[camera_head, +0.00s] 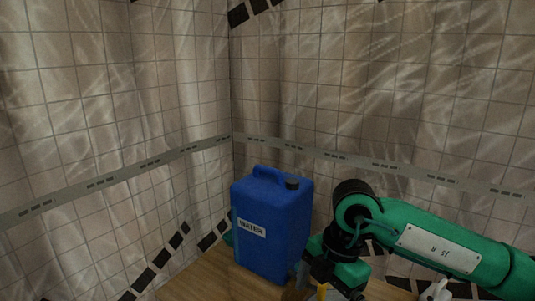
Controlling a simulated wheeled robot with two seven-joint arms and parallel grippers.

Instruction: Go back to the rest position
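A blue water canister (272,222) with a dark cap, a handle and a white "WATER" label stands upright on a wooden surface (205,278). My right arm comes in from the right, and its gripper (325,285) is low in the picture, just right of the canister's lower right edge. The bottom edge of the picture cuts off the fingertips, so I cannot tell whether it is open or shut, or whether it touches anything. My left gripper is not in view.
Tiled walls (360,110) meet in a corner behind the canister. A white object (436,290) is partly visible under my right arm. The wooden surface left of the canister is bare.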

